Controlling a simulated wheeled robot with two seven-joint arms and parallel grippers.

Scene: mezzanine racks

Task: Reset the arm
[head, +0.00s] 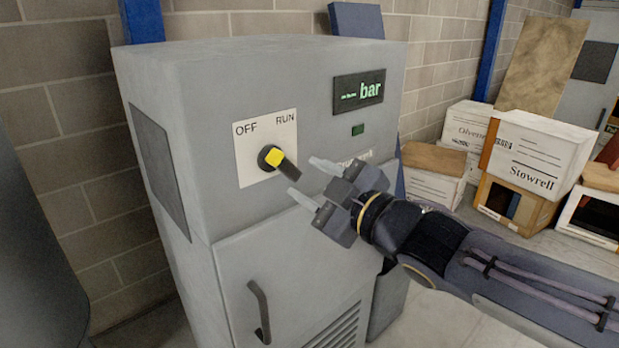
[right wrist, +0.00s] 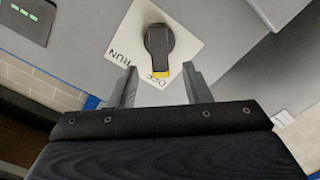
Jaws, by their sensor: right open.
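A black rotary knob (head: 287,169) with a yellow end sits on a white switch plate (head: 249,174) marked OFF and RUN, on the front of a grey cabinet (head: 230,80). In the head view the yellow end is at the upper left, on the OFF side. In the right wrist view the knob (right wrist: 158,42) also has its yellow end by the word OFF. My right gripper (head: 301,175) is open and empty, its fingers pointing at the knob. In the right wrist view the knob shows just beyond the fingertips (right wrist: 159,66), clear of both. My left gripper is out of view.
A brick wall (head: 50,100) is behind.

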